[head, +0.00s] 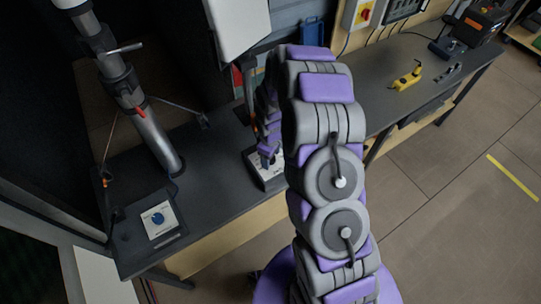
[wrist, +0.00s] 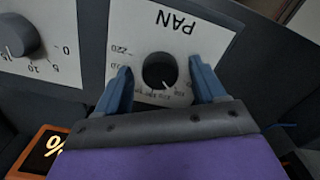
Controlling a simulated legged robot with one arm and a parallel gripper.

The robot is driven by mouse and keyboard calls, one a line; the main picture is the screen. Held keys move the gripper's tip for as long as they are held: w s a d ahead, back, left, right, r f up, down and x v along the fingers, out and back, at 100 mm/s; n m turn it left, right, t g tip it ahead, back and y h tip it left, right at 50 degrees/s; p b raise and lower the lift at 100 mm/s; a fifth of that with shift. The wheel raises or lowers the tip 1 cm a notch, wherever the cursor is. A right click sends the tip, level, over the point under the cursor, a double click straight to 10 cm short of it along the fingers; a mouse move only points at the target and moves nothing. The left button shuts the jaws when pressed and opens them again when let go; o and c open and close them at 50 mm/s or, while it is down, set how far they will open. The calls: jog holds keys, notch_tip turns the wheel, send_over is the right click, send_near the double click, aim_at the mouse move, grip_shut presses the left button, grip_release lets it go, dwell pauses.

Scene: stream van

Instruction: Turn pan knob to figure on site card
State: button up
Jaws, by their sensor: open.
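The pan knob (wrist: 160,71) is a round black knob on a white panel (wrist: 213,40) marked PAN, upside down in the wrist view. A small light mark shows at the knob's lower right edge. Figures ring it; some at its left seem to read about 220, the others are too small to read. My gripper (wrist: 161,72) is open, with one blue finger on each side of the knob; I cannot tell whether they touch it. In the head view my gripper (head: 267,155) is over a pale control box (head: 258,173), largely hidden by my arm. I cannot identify a readable site card.
Another black knob (wrist: 14,36) with figures 0, 5, 10 is on the left panel. An orange % display (wrist: 45,147) is at lower left. A white card with a blue disc (head: 158,218) lies on the bench beside a tripod-like pole (head: 150,130). A yellow tool (head: 408,78) lies farther right.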

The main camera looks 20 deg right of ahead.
jog(key=shift+r, duration=0.1)
notch_tip(320, 180, up, 17)
jog(key=p, duration=0.1)
dwell(0.5)
jog(key=shift+w, duration=0.1)
